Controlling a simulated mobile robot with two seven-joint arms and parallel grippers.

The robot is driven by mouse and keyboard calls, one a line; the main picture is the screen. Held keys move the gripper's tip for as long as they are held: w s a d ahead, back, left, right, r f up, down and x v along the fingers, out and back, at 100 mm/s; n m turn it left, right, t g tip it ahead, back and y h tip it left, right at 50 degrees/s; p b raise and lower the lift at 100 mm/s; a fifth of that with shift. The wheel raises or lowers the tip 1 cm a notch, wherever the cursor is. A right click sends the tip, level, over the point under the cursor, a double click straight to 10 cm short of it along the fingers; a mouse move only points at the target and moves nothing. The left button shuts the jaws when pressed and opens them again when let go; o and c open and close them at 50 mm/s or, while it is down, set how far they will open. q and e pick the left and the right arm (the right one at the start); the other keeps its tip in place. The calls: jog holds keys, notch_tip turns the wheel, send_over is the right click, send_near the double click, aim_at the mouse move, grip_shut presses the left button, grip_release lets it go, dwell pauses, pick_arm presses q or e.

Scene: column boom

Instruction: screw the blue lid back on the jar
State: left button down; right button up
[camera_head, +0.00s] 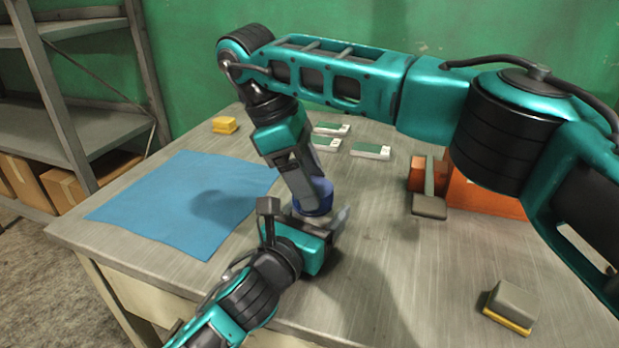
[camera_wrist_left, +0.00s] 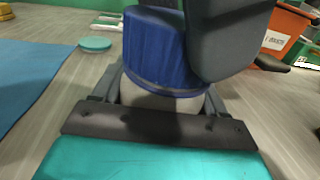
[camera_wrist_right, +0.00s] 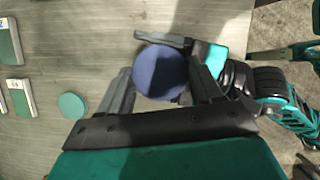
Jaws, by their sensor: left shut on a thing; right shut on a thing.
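The blue lid (camera_head: 312,197) is between the fingers of my right gripper (camera_head: 308,188), which points down at it from above. In the right wrist view the round lid top (camera_wrist_right: 160,75) shows between the two fingers. In the left wrist view the lid (camera_wrist_left: 153,50) is over the pale jar (camera_wrist_left: 165,100), with no clear gap between them. My left gripper (camera_head: 305,214) is shut on the jar from the side, below the lid. Most of the jar is hidden by the lid and the fingers. I cannot tell how the threads sit.
A blue mat (camera_head: 185,203) lies left of the jar. Green-and-white boxes (camera_head: 370,151) lie behind it. A teal disc (camera_wrist_right: 72,105) lies nearby. An orange bin (camera_head: 485,197) stands to the right. A grey-and-yellow block (camera_head: 512,305) is at the front right.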

jog(key=m+g, duration=0.1)
jog(key=m, duration=0.3)
jog(key=shift+y, duration=0.3)
jog(key=o, duration=1)
jog(key=shift+w+r, duration=0.1)
jog(key=shift+r, duration=2.15)
jog(key=shift+c, duration=0.4)
